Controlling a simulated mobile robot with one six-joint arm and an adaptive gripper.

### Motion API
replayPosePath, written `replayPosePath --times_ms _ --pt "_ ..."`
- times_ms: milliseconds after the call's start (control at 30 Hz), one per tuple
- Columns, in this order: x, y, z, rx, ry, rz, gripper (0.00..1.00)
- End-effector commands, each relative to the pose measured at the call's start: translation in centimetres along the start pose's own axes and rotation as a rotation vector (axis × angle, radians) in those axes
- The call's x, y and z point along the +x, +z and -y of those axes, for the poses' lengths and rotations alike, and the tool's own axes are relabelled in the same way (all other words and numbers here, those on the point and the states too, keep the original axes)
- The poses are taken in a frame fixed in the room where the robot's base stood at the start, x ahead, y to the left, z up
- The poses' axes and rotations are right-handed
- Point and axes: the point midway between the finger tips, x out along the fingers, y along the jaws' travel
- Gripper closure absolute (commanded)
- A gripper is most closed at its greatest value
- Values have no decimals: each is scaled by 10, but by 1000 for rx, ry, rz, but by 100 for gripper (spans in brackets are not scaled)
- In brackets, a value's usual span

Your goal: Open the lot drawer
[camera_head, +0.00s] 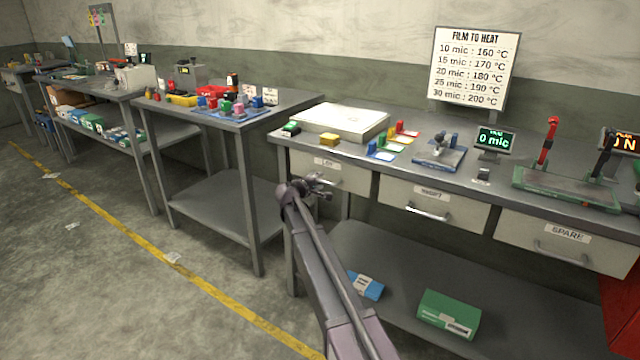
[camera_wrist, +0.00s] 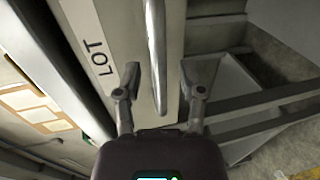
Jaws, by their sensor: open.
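The lot drawer (camera_head: 343,175) is the leftmost drawer under the near workbench, and its front looks shut. Its label reads LOT and also shows large in the wrist view (camera_wrist: 95,57). Its metal bar handle (camera_wrist: 156,45) runs lengthwise in the wrist view, with its end between my fingertips. My gripper (camera_head: 318,186) is in front of this drawer in the head view and hides most of the handle there. In the wrist view my gripper (camera_wrist: 160,80) is open, one finger on each side of the handle. I cannot tell whether either finger touches it.
Two more drawers, the middle one (camera_head: 434,201) and the one labelled SPARE (camera_head: 565,244), sit to the right. A lower shelf (camera_head: 385,265) holds a blue box (camera_head: 366,286) and a green box (camera_head: 448,314). Another table (camera_head: 225,200) stands close on the left. The floor further left is mostly open.

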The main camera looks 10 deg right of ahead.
Motion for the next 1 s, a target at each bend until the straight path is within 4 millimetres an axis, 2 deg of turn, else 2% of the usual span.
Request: replayPosePath --times_ms 300,333,500,833,1000 --pt "2 0 0 0 0 0 49" --pt "2 0 0 0 0 0 52" --pt "2 0 0 0 0 0 100" --pt "1 1 0 0 0 1 100" --pt "-6 3 2 1 0 3 100"
